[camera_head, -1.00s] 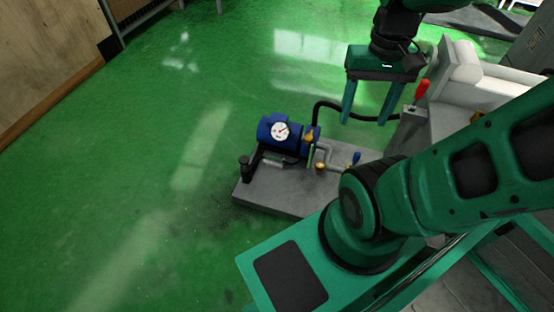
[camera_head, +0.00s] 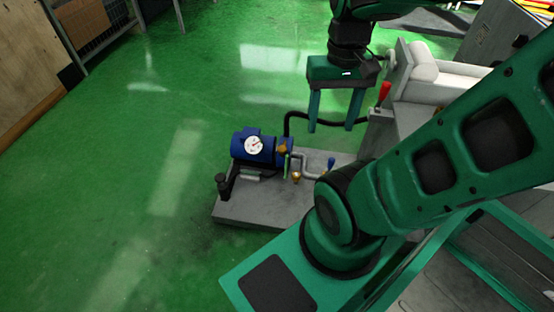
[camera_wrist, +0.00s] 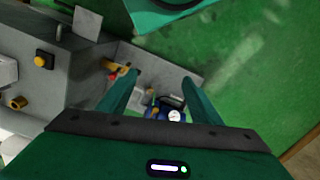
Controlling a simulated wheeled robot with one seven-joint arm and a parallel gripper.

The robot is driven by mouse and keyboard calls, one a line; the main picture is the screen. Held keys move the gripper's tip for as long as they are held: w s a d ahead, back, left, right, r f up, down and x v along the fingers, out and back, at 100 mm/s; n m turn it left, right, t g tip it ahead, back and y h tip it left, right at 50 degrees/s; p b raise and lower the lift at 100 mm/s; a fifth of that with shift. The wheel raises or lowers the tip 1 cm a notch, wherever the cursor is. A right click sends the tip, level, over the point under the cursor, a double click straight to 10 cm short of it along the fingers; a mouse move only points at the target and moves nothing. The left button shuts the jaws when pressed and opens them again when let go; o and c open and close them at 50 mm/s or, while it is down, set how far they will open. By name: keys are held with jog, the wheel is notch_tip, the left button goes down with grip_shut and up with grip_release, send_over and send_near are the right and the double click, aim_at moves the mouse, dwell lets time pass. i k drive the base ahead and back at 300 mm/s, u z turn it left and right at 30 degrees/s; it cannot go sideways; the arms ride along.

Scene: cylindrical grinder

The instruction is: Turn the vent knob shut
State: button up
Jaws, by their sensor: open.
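A blue pump unit with a white dial gauge (camera_head: 254,145) sits on a grey base plate (camera_head: 256,213) on the floor. Its fittings include a brass part (camera_head: 296,177), a blue-handled part (camera_head: 331,163) and a black upright part (camera_head: 222,183) at the left. I cannot tell which one is the vent knob. My gripper (camera_head: 332,124) is open and empty, with its fingers pointing down, right of and above the pump in the head view. In the wrist view the gauge (camera_wrist: 174,115) shows between the fingers, and a brass fitting with red (camera_wrist: 115,68) lies left of them.
A red lever (camera_head: 384,94) stands on the grey machine (camera_head: 418,88) at the right, close to my gripper. A black hose (camera_head: 300,117) runs from the pump towards the machine. Green floor is clear at the left. My arm hides the plate's right part.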

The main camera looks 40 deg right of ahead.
aim_at(282, 149)
jog(key=u, duration=0.05)
jog(key=k, duration=0.5)
jog(key=u, duration=0.95)
jog(key=i, duration=1.7)
jog(key=z, duration=2.1)
